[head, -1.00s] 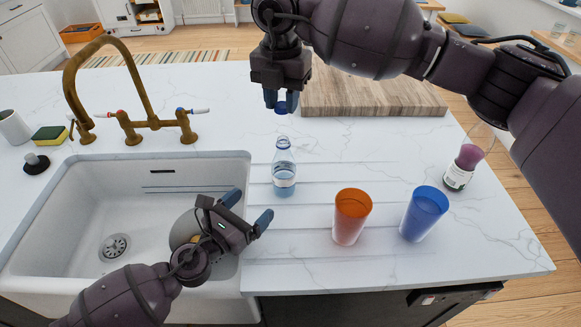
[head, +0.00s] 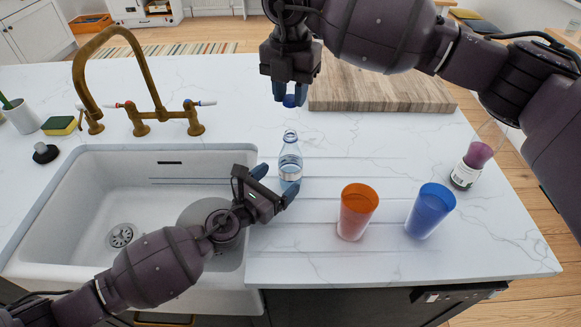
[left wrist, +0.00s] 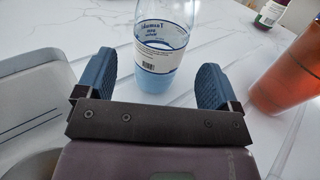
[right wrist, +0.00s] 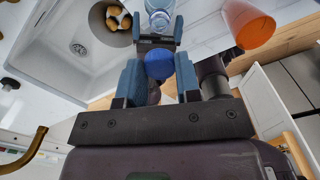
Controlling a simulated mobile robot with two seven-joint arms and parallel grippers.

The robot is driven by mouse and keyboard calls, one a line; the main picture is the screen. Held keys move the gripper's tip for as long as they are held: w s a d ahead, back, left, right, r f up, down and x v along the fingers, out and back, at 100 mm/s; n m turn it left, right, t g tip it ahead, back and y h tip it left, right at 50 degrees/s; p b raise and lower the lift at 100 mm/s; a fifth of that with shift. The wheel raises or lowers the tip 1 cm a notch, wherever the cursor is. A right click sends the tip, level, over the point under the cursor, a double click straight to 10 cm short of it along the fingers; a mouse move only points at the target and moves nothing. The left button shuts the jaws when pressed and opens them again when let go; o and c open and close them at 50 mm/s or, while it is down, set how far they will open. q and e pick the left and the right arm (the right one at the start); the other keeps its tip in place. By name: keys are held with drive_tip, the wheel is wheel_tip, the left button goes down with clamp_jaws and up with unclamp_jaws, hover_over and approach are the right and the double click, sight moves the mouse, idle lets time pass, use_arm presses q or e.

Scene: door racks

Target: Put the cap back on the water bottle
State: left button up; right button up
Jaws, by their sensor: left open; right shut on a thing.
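The clear water bottle (head: 290,160) stands upright and uncapped on the counter, right of the sink. It also shows in the left wrist view (left wrist: 162,45), just beyond and between the fingers. My left gripper (head: 277,180) is open at the bottle's lower left, its fingers pointing toward it and not closed on it. My right gripper (head: 290,94) points down above the bottle, shut on the blue cap (head: 289,101). The cap also shows between the fingers in the right wrist view (right wrist: 159,65). A clear gap separates cap and bottle mouth.
An orange cup (head: 356,212) and a blue cup (head: 430,211) stand right of the bottle. A wooden board (head: 385,93) lies behind. The sink (head: 100,190) with a brass tap (head: 140,70) is at left. A labelled bottle (head: 470,165) stands far right.

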sight(283, 175)
use_arm(q)
drive_tip(key=shift+x, duration=2.65)
drive_tip(key=shift+c, duration=0.5)
drive_tip(key=shift+s, duration=0.1)
drive_tip(key=c, duration=1.3)
use_arm(e)
drive_tip(key=shift+f, duration=2.5)
drive_tip(key=shift+f, duration=0.9)
drive_tip(key=shift+f, duration=0.55)
